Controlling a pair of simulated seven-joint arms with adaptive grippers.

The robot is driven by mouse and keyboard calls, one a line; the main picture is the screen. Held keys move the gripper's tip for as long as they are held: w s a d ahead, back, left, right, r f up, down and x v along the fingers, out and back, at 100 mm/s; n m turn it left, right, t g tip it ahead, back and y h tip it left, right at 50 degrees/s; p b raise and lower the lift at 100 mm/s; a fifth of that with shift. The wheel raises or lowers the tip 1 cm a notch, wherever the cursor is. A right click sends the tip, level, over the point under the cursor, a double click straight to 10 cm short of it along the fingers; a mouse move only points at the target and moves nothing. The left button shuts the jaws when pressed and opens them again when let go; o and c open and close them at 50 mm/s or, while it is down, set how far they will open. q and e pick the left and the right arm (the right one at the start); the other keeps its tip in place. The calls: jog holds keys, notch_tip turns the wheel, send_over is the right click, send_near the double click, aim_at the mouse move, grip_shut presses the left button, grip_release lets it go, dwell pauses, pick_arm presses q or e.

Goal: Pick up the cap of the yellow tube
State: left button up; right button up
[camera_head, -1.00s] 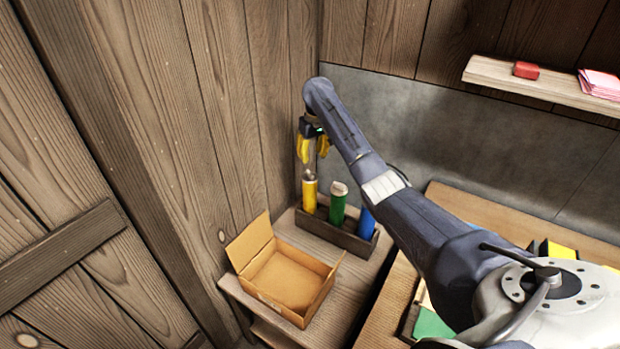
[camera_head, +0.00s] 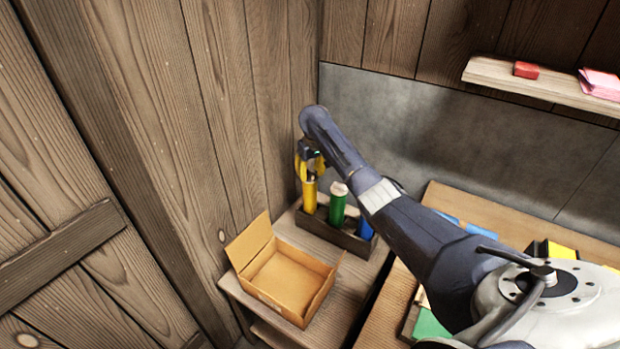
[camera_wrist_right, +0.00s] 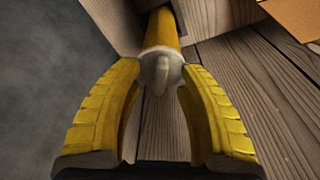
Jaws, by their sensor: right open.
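The yellow tube (camera_head: 309,196) stands upright at the left end of a dark wooden holder (camera_head: 336,236) in the head view. Its pale grey cap (camera_wrist_right: 160,66), with a raised grip on top, shows in the right wrist view above the yellow body (camera_wrist_right: 161,28). My right gripper (camera_head: 311,174) is over the tube; in the wrist view its two yellow fingers (camera_wrist_right: 160,85) are open, one on each side of the cap. Whether either finger touches the cap cannot be told. In the head view the gripper hides the cap. My left gripper is not in view.
A green tube (camera_head: 338,208) with a pale cap and a blue tube (camera_head: 364,228) stand beside the yellow one. An open cardboard box (camera_head: 285,283) sits in front of the holder. The wooden wall (camera_head: 270,110) is close on the left.

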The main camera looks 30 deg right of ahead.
jog(key=shift+f, duration=0.15)
jog(key=shift+c, duration=0.2)
grip_shut()
dwell(0.3)
